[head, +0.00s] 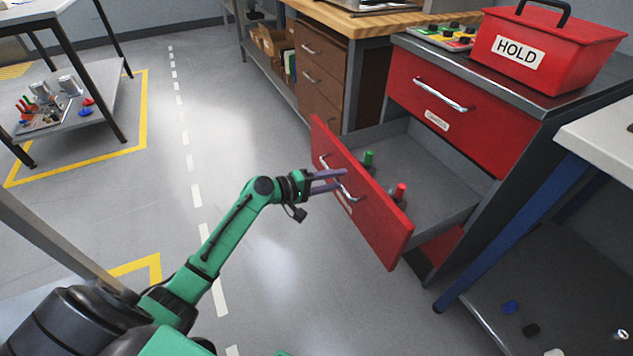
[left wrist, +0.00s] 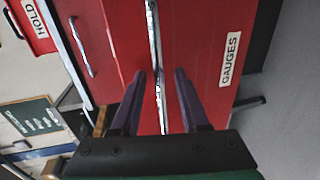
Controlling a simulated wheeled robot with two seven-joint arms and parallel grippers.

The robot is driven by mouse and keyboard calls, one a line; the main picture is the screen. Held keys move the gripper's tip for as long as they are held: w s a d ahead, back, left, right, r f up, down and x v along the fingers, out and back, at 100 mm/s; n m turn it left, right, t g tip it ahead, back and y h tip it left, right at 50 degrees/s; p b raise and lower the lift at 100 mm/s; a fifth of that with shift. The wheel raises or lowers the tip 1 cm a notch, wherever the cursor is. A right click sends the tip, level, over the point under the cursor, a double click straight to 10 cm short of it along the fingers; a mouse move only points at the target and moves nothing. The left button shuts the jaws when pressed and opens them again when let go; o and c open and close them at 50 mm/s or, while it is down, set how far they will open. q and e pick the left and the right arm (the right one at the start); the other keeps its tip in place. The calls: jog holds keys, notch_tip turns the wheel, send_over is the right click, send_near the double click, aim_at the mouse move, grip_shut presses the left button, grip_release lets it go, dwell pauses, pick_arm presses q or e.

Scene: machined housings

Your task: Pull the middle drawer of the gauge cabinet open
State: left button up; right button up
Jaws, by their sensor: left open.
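The red gauge cabinet (head: 462,109) stands at the right in the head view. Its middle drawer (head: 383,213) is pulled well out, and its grey inside shows. A green-topped plug gauge (head: 369,158) and a red-topped one (head: 400,191) are in it. The drawer front also fills much of the left wrist view (left wrist: 203,50), with a GAUGES label. Its bar handle (left wrist: 152,40) runs between the fingers of my left gripper (head: 342,181). The fingers are open, one on each side of the bar; contact cannot be told. My right gripper is not in view.
A red HOLD box (head: 545,45) sits on the cabinet top. The top drawer (head: 440,95) is shut. A wooden-topped bench (head: 360,22) stands behind, and a blue-legged table (head: 515,235) is at the right. Floor left of the drawer is clear.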

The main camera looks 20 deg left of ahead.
pick_arm(q)
jog(key=p+v, duration=0.1)
jog(key=v, duration=1.3)
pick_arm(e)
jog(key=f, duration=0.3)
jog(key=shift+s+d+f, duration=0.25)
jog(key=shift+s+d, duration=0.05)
pick_arm(q)
jog(key=shift+d, duration=0.1)
